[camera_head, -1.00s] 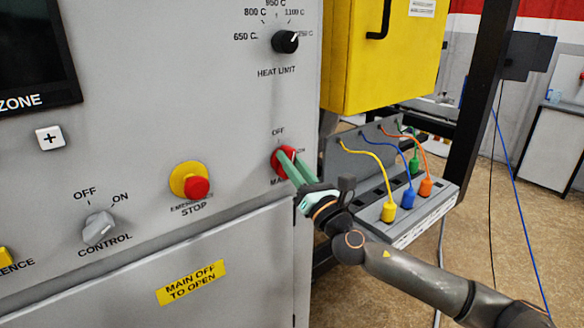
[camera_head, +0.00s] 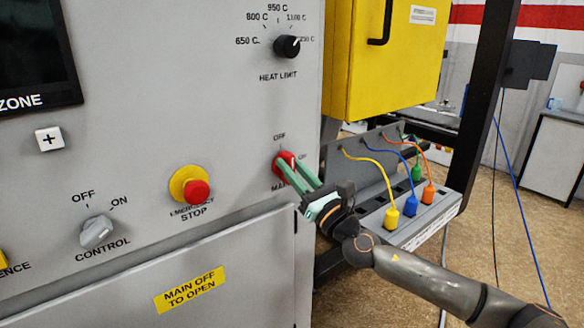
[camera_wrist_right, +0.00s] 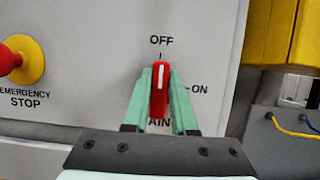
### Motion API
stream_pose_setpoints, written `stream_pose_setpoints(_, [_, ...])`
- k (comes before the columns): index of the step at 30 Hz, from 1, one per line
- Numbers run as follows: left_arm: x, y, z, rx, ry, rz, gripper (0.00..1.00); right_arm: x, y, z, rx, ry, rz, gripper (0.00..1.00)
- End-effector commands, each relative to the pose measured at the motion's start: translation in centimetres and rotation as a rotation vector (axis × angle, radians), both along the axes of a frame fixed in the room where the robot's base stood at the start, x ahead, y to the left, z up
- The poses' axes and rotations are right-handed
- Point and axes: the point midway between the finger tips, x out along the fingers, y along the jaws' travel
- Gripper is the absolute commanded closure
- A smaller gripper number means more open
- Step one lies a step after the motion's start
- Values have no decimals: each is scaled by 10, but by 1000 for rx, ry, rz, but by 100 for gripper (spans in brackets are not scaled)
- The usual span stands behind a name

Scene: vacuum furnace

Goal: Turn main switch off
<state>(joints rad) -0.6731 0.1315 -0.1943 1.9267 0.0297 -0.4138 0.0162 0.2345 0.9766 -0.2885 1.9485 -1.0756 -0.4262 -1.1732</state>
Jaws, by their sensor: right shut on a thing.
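The main switch (camera_head: 284,163) is a red knob on the grey panel, below an OFF label and left of a partly covered ON label. In the right wrist view the knob (camera_wrist_right: 159,90) stands upright, its white line pointing up toward the OFF mark. My right gripper (camera_head: 293,172) reaches in from the lower right, its two green fingers shut on the knob, one on each side. The fingers (camera_wrist_right: 158,92) cover part of the MAIN label in the wrist view. My left gripper is not in view.
Left of the switch are the yellow and red emergency stop (camera_head: 191,187) and the grey control knob (camera_head: 97,232). The heat limit knob (camera_head: 287,46) is above. A box with coloured plugs (camera_head: 440,205) and a yellow cabinet (camera_head: 384,55) stand at the right, close to my arm.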

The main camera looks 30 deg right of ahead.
Motion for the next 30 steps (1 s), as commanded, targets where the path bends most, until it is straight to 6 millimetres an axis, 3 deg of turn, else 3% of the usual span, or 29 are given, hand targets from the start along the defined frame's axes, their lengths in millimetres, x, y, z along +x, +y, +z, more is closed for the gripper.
stream_pose_setpoints(1, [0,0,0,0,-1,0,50,0,1,-2,-5,3,1,100])
stream_pose_setpoints(2, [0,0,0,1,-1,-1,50,0,1,-2,-4,3,2,73])
stream_pose_setpoints(9, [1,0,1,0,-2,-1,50,0,0,-1,-2,1,0,46])
stream_pose_setpoints(20, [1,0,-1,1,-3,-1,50,-3,0,-3,-1,1,0,45])
stream_pose_setpoints(30, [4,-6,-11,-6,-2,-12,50,-37,-3,-20,-2,4,-1,45])
